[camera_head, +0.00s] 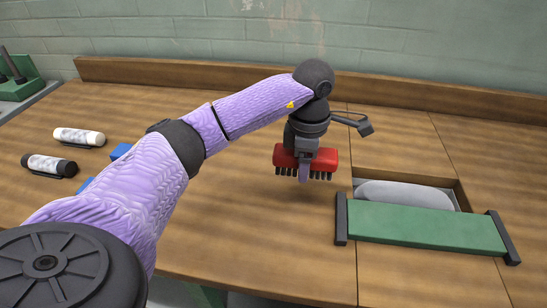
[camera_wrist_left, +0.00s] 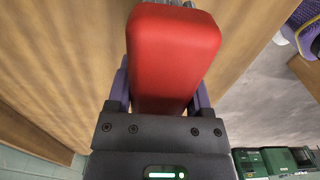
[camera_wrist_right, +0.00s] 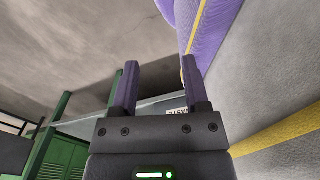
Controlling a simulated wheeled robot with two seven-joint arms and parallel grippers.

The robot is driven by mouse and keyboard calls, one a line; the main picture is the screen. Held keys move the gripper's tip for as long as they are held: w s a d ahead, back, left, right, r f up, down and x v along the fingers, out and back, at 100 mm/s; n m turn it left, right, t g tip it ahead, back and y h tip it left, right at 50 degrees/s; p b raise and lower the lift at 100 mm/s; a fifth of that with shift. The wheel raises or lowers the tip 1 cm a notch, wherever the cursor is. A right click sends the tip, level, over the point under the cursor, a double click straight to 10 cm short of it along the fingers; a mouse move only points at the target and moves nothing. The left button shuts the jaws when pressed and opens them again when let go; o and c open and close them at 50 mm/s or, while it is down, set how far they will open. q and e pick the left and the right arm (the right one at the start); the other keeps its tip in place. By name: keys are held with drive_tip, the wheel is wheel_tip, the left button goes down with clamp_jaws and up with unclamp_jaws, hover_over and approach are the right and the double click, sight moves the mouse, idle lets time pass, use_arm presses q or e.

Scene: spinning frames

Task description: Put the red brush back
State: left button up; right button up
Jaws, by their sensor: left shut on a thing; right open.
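The red brush (camera_head: 325,158) has a red block back and dark bristles that point down. My left gripper (camera_head: 304,172) is shut on the brush and holds it over the wooden table, left of the green panel. In the left wrist view the brush's red back (camera_wrist_left: 172,55) fills the space between the fingers of my left gripper (camera_wrist_left: 160,95). My right gripper (camera_wrist_right: 157,85) is open and empty in the right wrist view, away from the tabletop. It does not show in the head view.
An opening in the table holds a grey rounded thing (camera_head: 405,194), partly behind a green panel (camera_head: 425,226) with dark ends. A white roll (camera_head: 79,137), a dark-ended roll (camera_head: 49,165) and blue blocks (camera_head: 121,151) lie at left. A wooden ledge (camera_head: 200,75) runs along the back.

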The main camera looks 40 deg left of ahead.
sight(300, 203)
use_arm(q)
wheel_tip(300, 203, down, 10)
drive_tip(key=b, duration=0.2)
drive_tip(key=shift+f+b, duration=0.1)
drive_tip(key=shift+b, duration=0.2)
use_arm(e)
drive_tip(key=d+f, duration=0.1)
drive_tip(key=s+d+f, duration=0.1)
drive_tip(key=shift+f, duration=0.35)
drive_tip(key=shift+f, duration=0.1)
use_arm(q)
drive_tip(key=o, duration=1.3)
drive_tip(key=shift+o, duration=0.2)
drive_tip(key=shift+r, duration=0.35)
wheel_tip(300, 203, up, 12)
drive_tip(key=p, duration=0.3)
drive_tip(key=shift+f, duration=0.2)
use_arm(e)
drive_tip(key=a+r, duration=0.1)
drive_tip(key=w+a+r, duration=0.1)
drive_tip(key=r, duration=0.1)
drive_tip(key=shift+w, duration=0.2)
